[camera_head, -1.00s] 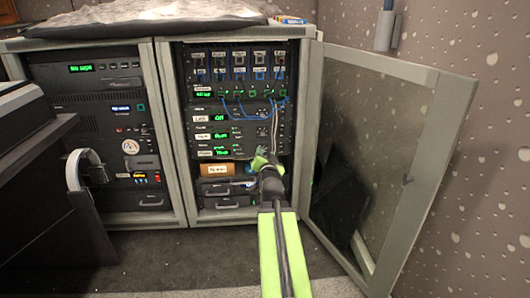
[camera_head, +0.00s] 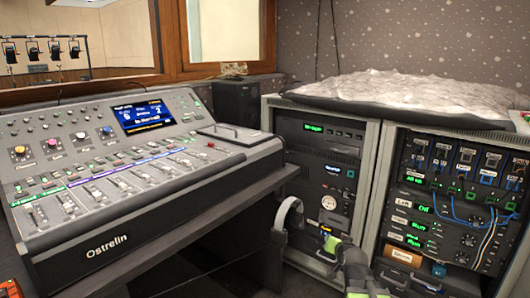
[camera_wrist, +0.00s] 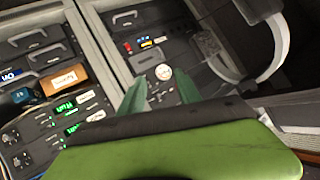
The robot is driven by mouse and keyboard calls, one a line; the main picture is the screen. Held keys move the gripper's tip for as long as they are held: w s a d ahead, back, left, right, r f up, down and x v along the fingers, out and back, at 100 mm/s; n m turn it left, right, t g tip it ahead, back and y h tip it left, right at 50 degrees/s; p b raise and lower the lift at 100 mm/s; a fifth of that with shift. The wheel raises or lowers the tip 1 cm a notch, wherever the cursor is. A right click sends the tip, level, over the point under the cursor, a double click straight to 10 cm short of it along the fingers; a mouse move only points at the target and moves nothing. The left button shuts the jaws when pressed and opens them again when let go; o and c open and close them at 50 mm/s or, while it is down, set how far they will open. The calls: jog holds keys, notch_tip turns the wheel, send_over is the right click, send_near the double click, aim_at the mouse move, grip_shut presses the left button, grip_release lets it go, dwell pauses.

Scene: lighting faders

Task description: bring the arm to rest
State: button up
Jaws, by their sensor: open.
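My gripper (camera_head: 331,244) is low in the head view, in front of the left equipment rack (camera_head: 268,135) and just right of the headphones (camera_head: 288,212). Its bright green part and my dark wrist show, but its fingertips are small there. In the wrist view my gripper (camera_wrist: 160,88) has two dark green fingers standing apart with nothing between them. Rack panels and a round white gauge (camera_wrist: 163,72) lie beyond the fingers. My arm reaches up from the bottom edge of the head view.
A mixing console (camera_head: 150,170) stands on the desk at left, with the headphones hanging at the desk edge. The right rack (camera_head: 383,190) has blue cables and a cardboard-coloured box (camera_head: 403,256). Crumpled covering (camera_head: 420,92) lies on top. Loudspeaker (camera_head: 236,103) stands behind the console.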

jog(key=s+a+f+n+g+y+p, duration=0.1)
jog(key=s+a+f+n+g, duration=0.15)
jog(key=a, duration=0.25)
jog(key=s+a+f+n+g+y+p, duration=0.1)
jog(key=s+a+g, duration=0.15)
jog(key=a, duration=0.35)
jog(key=s+f+n+g+h, duration=0.1)
jog(key=s+f+g, duration=0.25)
jog(key=s, duration=0.35)
jog(key=s+f+n+g, duration=0.15)
jog(key=s+g, duration=0.25)
jog(key=s, duration=0.4)
notch_tip(320, 180, up, 37)
jog(key=p, duration=3.8)
jog(key=shift+s+m, duration=0.4)
jog(key=shift+s, duration=0.05)
jog(key=shift+r, duration=0.1)
jog(key=shift+c, duration=0.4)
